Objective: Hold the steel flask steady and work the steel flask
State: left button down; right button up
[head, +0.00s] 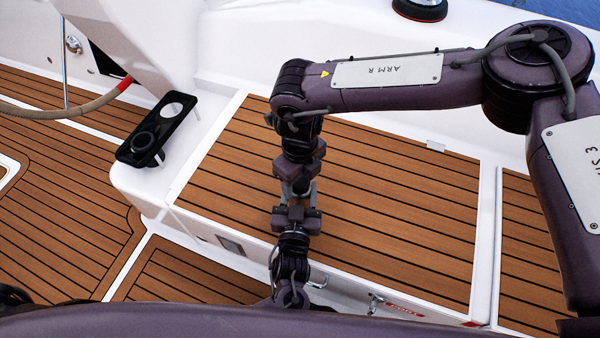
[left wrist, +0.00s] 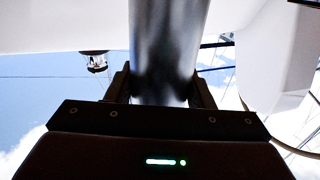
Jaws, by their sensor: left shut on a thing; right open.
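The steel flask (left wrist: 168,45) is a smooth, shiny grey cylinder in the left wrist view, rising from between my left gripper's fingers (left wrist: 163,92). My left gripper (head: 297,212) is shut on it, seen low in the middle of the head view. My right gripper (head: 299,193) is open and comes from above, with its fingers close over the left gripper. In the head view the flask is mostly hidden between the two grippers. I cannot tell whether the right fingers touch it.
Below the grippers is a teak-slatted bench (head: 400,200) with a white edge, mostly clear. A black cup holder (head: 143,148) with round openings sits on the white ledge at left. A wheel rim (head: 60,113) is at far left, a winch (head: 420,8) at top.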

jog(key=c, duration=1)
jog(key=o, duration=1.2)
jog(key=shift+c, duration=0.2)
notch_tip(320, 180, up, 12)
pick_arm(q)
jog(key=c, duration=0.6)
grip_release()
